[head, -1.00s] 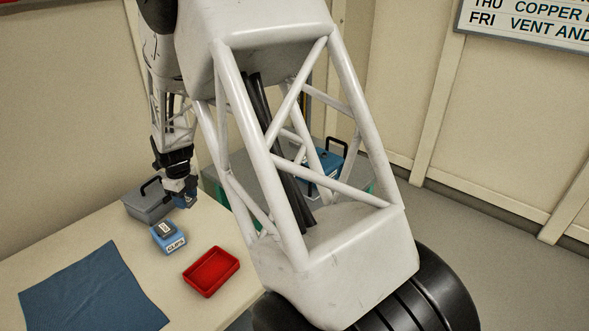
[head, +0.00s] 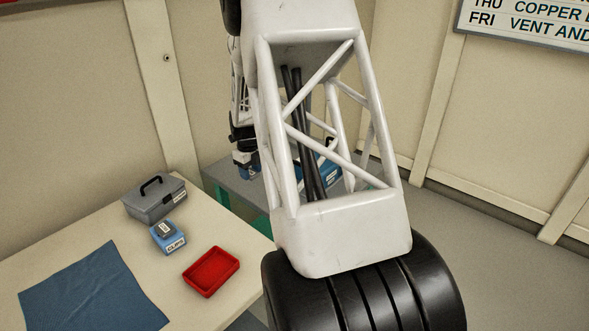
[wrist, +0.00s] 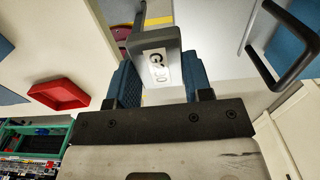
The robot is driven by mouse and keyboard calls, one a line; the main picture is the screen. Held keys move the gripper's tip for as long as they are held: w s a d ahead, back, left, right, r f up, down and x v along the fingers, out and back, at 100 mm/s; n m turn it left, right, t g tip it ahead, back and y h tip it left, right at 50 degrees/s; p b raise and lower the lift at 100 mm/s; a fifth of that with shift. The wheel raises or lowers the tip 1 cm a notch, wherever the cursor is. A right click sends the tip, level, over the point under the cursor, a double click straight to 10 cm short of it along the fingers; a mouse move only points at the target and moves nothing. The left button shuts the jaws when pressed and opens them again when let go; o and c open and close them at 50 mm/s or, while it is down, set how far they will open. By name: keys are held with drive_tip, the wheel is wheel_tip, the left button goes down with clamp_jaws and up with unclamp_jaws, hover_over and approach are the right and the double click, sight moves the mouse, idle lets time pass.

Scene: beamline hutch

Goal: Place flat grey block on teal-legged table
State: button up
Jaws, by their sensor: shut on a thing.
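My gripper (head: 247,171) is shut on a grey block with a white label; the block (wrist: 168,42) shows between the blue finger pads in the wrist view. In the head view the block cannot be made out at the gripper. The teal-legged table (head: 222,180) has a grey top and stands behind the cream table, partly hidden by my arm. My gripper appears above its left part. I cannot tell how high the block is above the top.
A blue box with a black handle (head: 327,172) stands on the teal-legged table, partly behind my arm. The cream table (head: 130,235) holds a grey toolbox (head: 152,205), a blue clips box (head: 168,241) with a small grey item on it, a red tray (head: 211,271) and a blue cloth (head: 90,290).

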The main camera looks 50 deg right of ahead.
drive_tip(key=f, duration=0.3)
drive_tip(key=d+f, duration=0.1)
drive_tip(key=f, duration=0.3)
drive_tip(key=d+f, duration=0.1)
drive_tip(key=f, duration=0.2)
drive_tip(key=shift+s+d+f, duration=0.1)
drive_tip(key=shift+s+f, duration=0.3)
hover_over(254, 183)
drive_tip(key=shift+f, duration=0.75)
drive_tip(key=shift+f, duration=1.75)
drive_tip(key=shift+f, duration=0.15)
